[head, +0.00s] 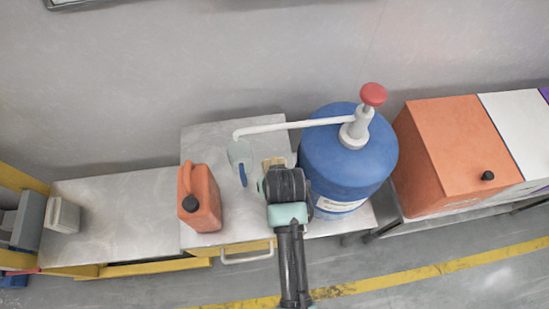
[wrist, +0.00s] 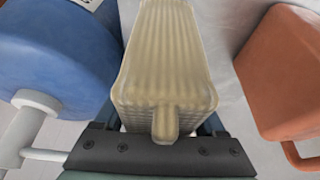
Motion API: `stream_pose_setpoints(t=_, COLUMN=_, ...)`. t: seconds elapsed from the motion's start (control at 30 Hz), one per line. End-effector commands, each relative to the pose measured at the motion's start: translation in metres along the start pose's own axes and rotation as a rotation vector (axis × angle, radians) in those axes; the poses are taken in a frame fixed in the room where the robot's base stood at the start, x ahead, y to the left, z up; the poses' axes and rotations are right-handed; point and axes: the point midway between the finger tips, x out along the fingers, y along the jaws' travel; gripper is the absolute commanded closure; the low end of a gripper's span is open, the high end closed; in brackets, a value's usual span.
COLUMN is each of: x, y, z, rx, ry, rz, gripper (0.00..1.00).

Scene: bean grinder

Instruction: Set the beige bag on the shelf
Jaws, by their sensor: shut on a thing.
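The beige bag (wrist: 165,60) is a ribbed, boxy thing with a short tab facing my wrist camera. My gripper (wrist: 165,122) is shut on it, one finger on each side. In the head view only a small beige part (head: 272,162) shows beyond my wrist, above the grey-topped cabinet between the orange can and the blue drum. My gripper's fingers are mostly hidden there. I cannot tell whether the bag touches the cabinet top. A low grey surface with yellow edging (head: 115,215) lies at left. I cannot tell if it is the shelf.
An orange can (head: 203,200) stands left of my gripper. A blue drum (head: 345,160) with a red-knobbed pump stands close on the right; its white spout reaches left behind the bag. Orange and white boxes (head: 455,150) sit farther right.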

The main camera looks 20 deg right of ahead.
Motion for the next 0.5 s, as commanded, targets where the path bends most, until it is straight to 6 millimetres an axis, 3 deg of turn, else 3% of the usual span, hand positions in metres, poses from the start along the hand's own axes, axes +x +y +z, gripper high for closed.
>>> stream_pose_setpoints(t=0.5, x=0.050, y=0.000, z=0.019, rx=-0.001, ry=0.004, rz=0.000, gripper=1.00)
